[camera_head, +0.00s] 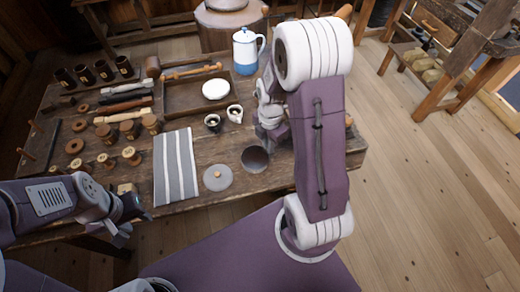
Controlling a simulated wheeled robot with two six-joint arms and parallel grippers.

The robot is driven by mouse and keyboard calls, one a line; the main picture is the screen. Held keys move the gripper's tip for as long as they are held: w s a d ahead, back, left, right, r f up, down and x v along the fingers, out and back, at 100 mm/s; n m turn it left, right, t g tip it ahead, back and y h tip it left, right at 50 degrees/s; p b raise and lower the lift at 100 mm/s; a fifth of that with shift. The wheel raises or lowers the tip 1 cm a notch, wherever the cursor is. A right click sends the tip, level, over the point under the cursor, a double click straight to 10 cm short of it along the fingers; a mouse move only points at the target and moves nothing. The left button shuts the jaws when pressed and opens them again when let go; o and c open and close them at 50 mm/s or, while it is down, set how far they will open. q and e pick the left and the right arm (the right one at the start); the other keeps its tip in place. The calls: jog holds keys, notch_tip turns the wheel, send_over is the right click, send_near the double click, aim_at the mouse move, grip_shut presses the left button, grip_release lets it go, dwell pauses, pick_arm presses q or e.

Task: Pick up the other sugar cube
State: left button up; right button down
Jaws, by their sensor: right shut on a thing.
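My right gripper (268,116) is over the right part of the table, beyond the open dark pot. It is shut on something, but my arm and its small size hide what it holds. No sugar cube can be made out. The open round pot (255,158) stands near the front edge, its inside dark. A grey round lid with an orange knob (218,178) lies to its left. My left gripper (124,226) is low at the front left edge of the table, apart from the things there; its jaw opening is unclear.
A dark cup (213,123), a small white jug (235,113), a white plate (216,89) and a blue-white pot (246,52) stand further back. A striped cloth (176,168) lies left of the lid. Several wooden spools (131,155) crowd the left side.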

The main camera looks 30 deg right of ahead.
jog(key=s+d+r, duration=0.4)
jog(key=d+r, duration=0.1)
jog(key=d, duration=0.2)
jog(key=shift+d+p, duration=0.3)
jog(key=shift+p, duration=0.05)
